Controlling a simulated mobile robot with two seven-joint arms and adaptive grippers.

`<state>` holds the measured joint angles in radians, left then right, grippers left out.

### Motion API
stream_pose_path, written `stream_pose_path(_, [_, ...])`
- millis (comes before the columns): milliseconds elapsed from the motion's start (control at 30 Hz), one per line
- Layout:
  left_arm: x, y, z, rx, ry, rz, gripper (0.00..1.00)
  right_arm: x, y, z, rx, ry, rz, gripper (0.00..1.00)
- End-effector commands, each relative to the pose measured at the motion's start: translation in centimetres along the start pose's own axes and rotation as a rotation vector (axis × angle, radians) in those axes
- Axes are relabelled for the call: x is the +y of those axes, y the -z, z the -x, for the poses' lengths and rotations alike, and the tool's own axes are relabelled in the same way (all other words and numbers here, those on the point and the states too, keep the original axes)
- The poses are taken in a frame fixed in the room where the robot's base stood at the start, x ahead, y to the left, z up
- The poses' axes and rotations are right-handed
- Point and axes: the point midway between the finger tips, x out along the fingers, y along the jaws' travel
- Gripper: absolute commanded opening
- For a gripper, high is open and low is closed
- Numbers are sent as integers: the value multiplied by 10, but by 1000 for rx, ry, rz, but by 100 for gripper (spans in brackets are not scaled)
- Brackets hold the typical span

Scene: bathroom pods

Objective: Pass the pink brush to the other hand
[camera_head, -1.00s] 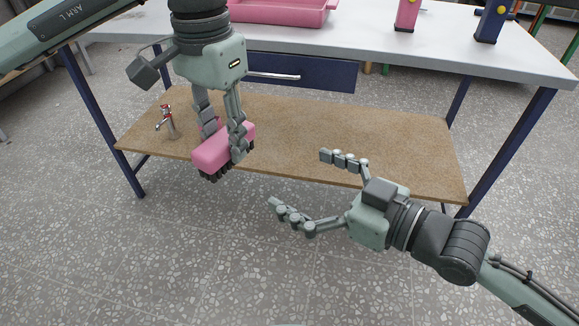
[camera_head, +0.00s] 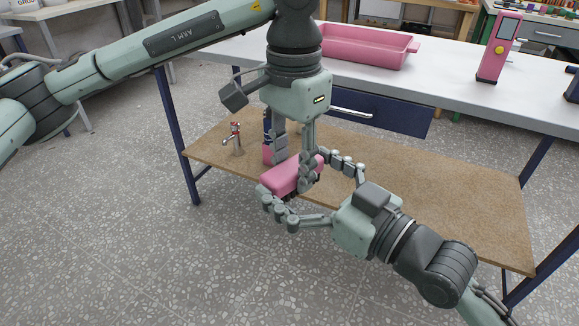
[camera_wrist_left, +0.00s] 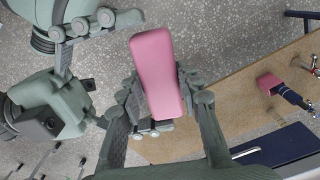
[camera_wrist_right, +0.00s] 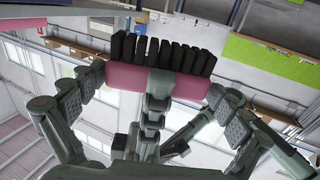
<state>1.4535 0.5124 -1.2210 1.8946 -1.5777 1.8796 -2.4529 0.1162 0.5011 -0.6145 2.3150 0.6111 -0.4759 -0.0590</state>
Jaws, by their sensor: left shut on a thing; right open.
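The pink brush (camera_head: 283,180) has a pink block body and black bristles. My left gripper (camera_head: 294,168) is shut on it, with the fingers on its two long sides, as the left wrist view shows the brush (camera_wrist_left: 157,72) too. My right gripper (camera_head: 310,186) is open, with one finger near each end of the brush. In the right wrist view the bristles and pink body (camera_wrist_right: 125,78) lie across the gap between the right fingers (camera_wrist_right: 155,105). I cannot tell whether the right fingers touch it. The left fingers hide part of the body.
Behind is a table with a brown lower shelf (camera_head: 430,215) and a blue drawer (camera_head: 390,112). A tap (camera_head: 235,140) and a blue-and-pink object (camera_wrist_left: 270,84) are on the shelf. A pink tray (camera_head: 365,48) and pink device (camera_head: 497,50) stand on top. The floor in front is clear.

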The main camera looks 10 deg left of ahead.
Motion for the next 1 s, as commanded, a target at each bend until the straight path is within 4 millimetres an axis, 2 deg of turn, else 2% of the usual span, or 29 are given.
stream_pose_path(200, [0,0,0,0,0,0,4,0,1,-13,1,0,2,100])
stream_pose_path(467, [0,0,0,0,0,0,4,0,0,-14,0,0,2,100])
stream_pose_path(767, [1,1,0,2,-1,-1,4,-2,0,-14,0,3,0,63])
stream_pose_path(800, [1,1,0,3,-2,-2,35,-2,1,-14,1,3,0,60])
stream_pose_path(1000, [1,0,0,2,-1,-1,58,-1,1,-14,1,2,0,60])
